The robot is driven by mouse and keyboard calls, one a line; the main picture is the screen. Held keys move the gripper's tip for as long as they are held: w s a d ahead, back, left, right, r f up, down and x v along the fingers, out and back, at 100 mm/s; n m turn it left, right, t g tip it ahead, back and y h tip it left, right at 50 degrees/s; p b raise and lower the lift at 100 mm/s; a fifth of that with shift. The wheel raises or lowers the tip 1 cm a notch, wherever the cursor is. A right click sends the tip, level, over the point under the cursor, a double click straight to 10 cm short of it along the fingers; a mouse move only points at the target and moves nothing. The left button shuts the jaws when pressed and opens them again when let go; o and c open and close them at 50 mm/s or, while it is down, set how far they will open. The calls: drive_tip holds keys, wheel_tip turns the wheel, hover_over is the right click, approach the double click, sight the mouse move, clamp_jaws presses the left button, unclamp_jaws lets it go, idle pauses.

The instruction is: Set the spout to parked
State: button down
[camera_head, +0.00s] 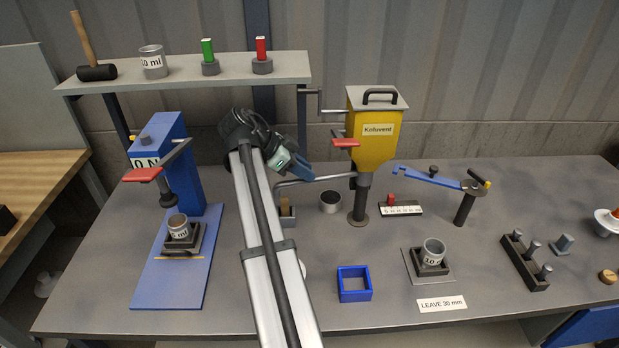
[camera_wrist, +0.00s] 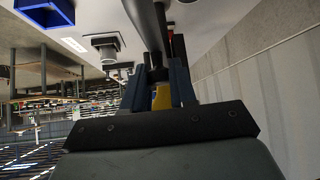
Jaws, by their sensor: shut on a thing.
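The yellow hopper (camera_head: 374,133) labelled "Kohvent" stands on a grey post at the back middle of the bench. Its spout (camera_head: 335,178), a grey pipe, reaches left from the post and bends down at its far end. My gripper (camera_head: 310,178) is at this pipe, left of the hopper, and is shut on it. In the wrist view my two blue fingers (camera_wrist: 158,90) close around a dark pipe; a patch of yellow shows between them. The exact contact is partly hidden.
Left is a blue press (camera_head: 163,150) with a cup; right are a cup on a square stand (camera_head: 428,275) and a blue swing arm (camera_head: 430,176). A grey cylinder (camera_head: 330,208) stands below the spout. A shelf (camera_head: 190,76) runs behind.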

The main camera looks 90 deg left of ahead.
drive_tip(key=shift+a+f+m+h, duration=0.1)
drive_tip(key=shift+a+m+h, duration=0.7)
drive_tip(key=shift+a, duration=0.55)
drive_tip(key=c, duration=0.9)
unclamp_jaws()
drive_tip(key=shift+s, duration=0.1)
drive_tip(key=v, duration=1.4)
drive_tip(key=shift+f, duration=0.1)
